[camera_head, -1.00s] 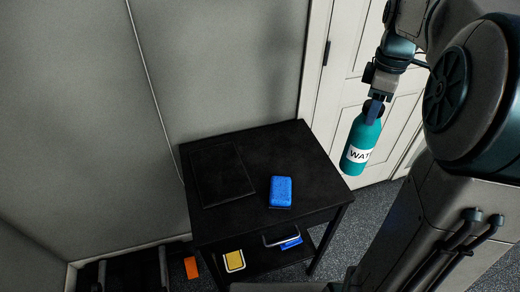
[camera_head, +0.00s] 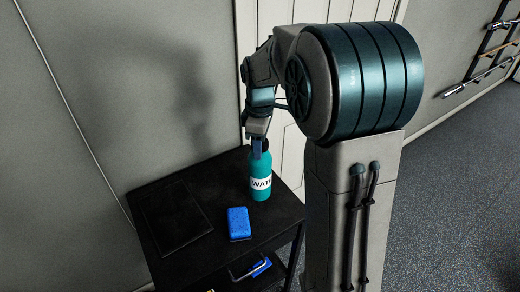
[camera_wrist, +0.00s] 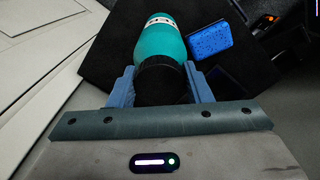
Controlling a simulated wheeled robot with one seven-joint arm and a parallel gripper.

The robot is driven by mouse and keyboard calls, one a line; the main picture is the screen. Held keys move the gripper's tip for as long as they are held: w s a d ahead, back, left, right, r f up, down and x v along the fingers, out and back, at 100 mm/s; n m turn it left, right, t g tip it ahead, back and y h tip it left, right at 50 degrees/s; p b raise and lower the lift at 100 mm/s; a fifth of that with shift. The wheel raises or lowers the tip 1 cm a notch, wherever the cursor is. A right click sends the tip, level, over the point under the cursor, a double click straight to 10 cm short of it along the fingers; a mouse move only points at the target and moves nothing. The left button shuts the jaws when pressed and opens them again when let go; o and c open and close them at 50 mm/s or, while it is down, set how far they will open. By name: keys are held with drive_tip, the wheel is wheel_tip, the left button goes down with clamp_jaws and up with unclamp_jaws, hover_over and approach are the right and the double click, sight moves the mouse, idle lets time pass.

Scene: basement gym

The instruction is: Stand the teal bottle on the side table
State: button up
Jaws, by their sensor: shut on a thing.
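The teal bottle (camera_head: 261,172) has a white label with dark letters and a black cap. It hangs upright in my gripper (camera_head: 260,150), over the right part of the black side table (camera_head: 190,258). In the wrist view the two blue fingers (camera_wrist: 158,88) are shut on the black cap end of the bottle (camera_wrist: 160,42). I cannot tell whether the bottle's base touches the tabletop or is a little above it.
A blue sponge-like block (camera_head: 239,223) lies on the tabletop, left of and nearer than the bottle; it also shows in the wrist view (camera_wrist: 209,40). A flat dark panel (camera_head: 176,215) lies at the table's left. A white door stands behind.

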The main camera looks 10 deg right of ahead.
sight(260, 173)
drive_tip(key=shift+f, duration=1.4)
drive_tip(key=o, duration=1.3)
drive_tip(key=shift+f, duration=0.1)
